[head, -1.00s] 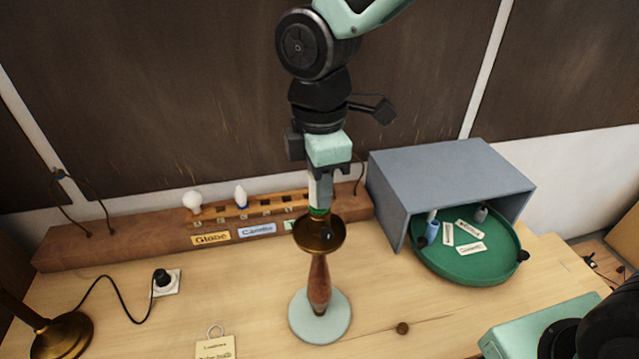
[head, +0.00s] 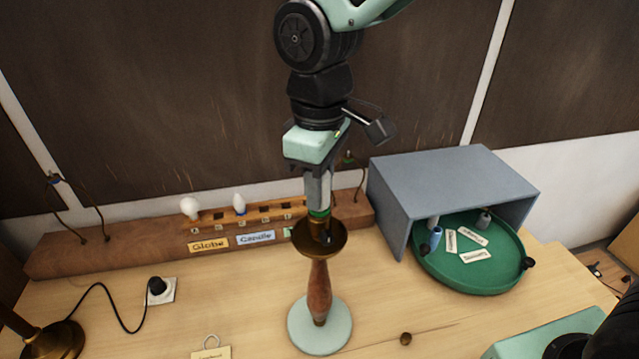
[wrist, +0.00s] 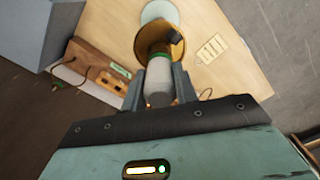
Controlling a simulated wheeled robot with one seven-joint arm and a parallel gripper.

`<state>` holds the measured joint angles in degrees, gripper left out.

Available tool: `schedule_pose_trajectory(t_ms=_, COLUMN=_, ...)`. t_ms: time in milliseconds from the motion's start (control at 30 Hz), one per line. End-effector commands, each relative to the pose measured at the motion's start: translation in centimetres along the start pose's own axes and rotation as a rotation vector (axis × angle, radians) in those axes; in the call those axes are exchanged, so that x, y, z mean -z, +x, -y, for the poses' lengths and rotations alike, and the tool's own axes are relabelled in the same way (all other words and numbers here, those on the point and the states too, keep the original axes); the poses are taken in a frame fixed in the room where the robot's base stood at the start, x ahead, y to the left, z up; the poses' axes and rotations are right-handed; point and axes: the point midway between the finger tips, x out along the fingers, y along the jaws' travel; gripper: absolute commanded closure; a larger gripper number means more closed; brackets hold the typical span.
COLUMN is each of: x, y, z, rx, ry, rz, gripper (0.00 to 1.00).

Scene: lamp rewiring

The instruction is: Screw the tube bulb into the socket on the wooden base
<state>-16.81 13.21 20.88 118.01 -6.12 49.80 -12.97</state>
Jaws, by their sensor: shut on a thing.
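The tube bulb (wrist: 160,82) is a pale cylinder with a green band at its lower end. My gripper (head: 318,203) is shut on it and points straight down; the fingers also show on either side of the bulb in the wrist view (wrist: 160,92). The bulb's green end is at the socket (head: 325,236), inside the brass cup (head: 302,235) on top of the turned wooden base (head: 319,290). The wooden base stands upright on a pale round foot (head: 340,335). The cup and fingers hide the bulb's thread, so I cannot tell how deep it sits.
A wooden rack (head: 140,243) behind holds a globe bulb (head: 190,207) and a candle bulb (head: 239,203). A grey box (head: 450,175) with a green tray (head: 470,285) stands at right. A wall outlet plug (head: 157,285) and cord lie left.

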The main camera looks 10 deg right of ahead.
Motion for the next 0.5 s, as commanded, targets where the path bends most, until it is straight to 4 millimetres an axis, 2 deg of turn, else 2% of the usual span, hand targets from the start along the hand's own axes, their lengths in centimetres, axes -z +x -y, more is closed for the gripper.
schedule_pose_trajectory(t_ms=133, x=0.03, y=0.19, z=0.01, rx=-0.001, ry=0.115, rz=-0.001, gripper=0.95)
schedule_pose_trajectory(t_ms=500, x=0.01, y=0.16, z=0.03, rx=0.0, ry=0.626, rz=0.0, gripper=0.95)
